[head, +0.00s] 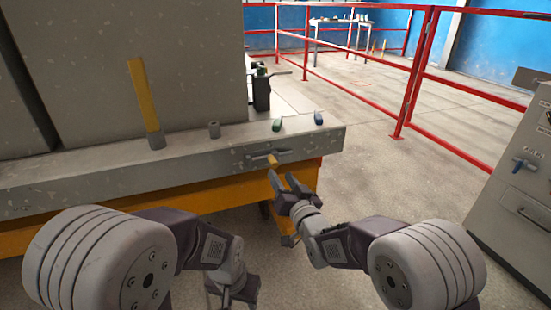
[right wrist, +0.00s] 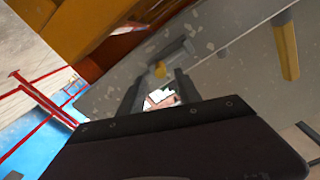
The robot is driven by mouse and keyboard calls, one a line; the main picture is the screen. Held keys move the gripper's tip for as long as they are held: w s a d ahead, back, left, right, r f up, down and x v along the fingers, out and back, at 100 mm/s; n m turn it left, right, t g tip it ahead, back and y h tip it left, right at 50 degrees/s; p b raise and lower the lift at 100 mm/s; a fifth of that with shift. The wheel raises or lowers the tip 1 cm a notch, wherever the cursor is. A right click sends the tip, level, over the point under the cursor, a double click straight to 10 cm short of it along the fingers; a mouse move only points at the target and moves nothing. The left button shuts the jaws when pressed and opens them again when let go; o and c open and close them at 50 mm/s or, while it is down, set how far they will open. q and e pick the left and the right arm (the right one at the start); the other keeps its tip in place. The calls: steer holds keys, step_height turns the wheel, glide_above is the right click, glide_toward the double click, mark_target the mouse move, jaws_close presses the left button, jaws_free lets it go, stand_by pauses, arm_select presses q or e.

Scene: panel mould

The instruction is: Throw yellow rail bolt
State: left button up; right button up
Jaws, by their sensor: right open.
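The yellow rail bolt (head: 272,160) is a short yellow knob on a grey slide bar, fixed to the front face of the grey rail (head: 200,144). In the right wrist view the yellow knob (right wrist: 160,69) shows just beyond and between the fingertips. My right gripper (head: 282,178) is open and empty, just below and in front of the knob; its fingers also show in the right wrist view (right wrist: 158,84). I cannot tell whether they touch it. My left gripper (head: 232,291) hangs low at the bottom centre, partly behind its own arm, away from the bolt.
A grey cabinet (head: 515,195) is at the right. Red railings (head: 412,85) cross behind. The floor between is clear.

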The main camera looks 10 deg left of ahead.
mark_target(275, 167)
steer(key=b+x, duration=0.2)
steer(key=x, duration=0.4)
steer(key=shift+w+a+f+b, duration=0.1)
steer(key=shift+b, duration=0.2)
steer(key=shift+w+a, duration=0.2)
steer(key=shift+w, duration=0.15)
arm_select(q)
steer(key=shift+f, duration=0.75)
arm_select(e)
jaws_close()
